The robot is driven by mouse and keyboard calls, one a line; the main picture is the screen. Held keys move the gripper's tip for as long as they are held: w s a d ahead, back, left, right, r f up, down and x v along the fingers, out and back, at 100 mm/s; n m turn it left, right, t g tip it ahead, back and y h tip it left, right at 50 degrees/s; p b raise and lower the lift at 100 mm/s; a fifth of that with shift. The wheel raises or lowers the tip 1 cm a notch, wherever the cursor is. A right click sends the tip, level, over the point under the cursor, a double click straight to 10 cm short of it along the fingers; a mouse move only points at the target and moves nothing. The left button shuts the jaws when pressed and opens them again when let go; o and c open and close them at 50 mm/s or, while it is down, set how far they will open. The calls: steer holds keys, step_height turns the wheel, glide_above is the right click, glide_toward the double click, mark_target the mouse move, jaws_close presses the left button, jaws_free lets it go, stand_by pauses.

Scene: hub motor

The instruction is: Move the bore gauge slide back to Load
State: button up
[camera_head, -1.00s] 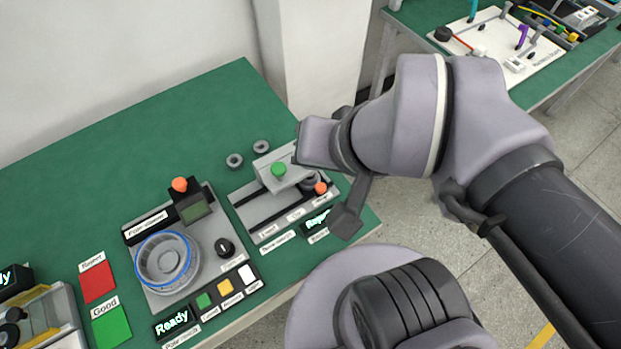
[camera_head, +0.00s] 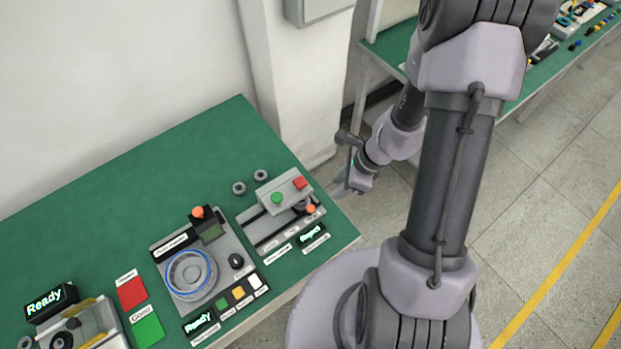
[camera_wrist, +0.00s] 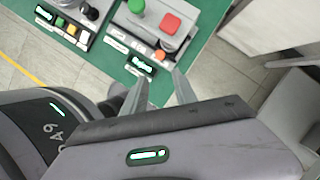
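The bore gauge (camera_head: 262,232) is a grey fixture with a dark rail near the right end of the green bench. Its slide has an orange knob (camera_head: 310,209) and sits at the right end of the rail, away from the left label. The knob also shows in the wrist view (camera_wrist: 159,55). A raised grey block over the rail carries a green button (camera_head: 277,198) and a red button (camera_head: 300,183). The display (camera_head: 311,234) reads "Reject". My gripper (camera_head: 343,186) is right of the bench edge, apart from the knob. In the wrist view its fingers (camera_wrist: 160,73) are spread and empty.
Left of the gauge stands another station with a blue-ringed part (camera_head: 190,273) and an orange-topped post (camera_head: 198,212). Two small grey rings (camera_head: 239,188) lie behind the gauge. Red (camera_head: 132,292) and green (camera_head: 147,330) pads lie farther left. Open floor is right of the bench.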

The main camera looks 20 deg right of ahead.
mark_target(311, 208)
steer(key=b+x, duration=0.7)
steer(key=x, duration=0.9)
steer(key=shift+w+a+f, duration=0.15)
steer(key=shift+f, duration=0.15)
jaws_close()
stand_by(0.4)
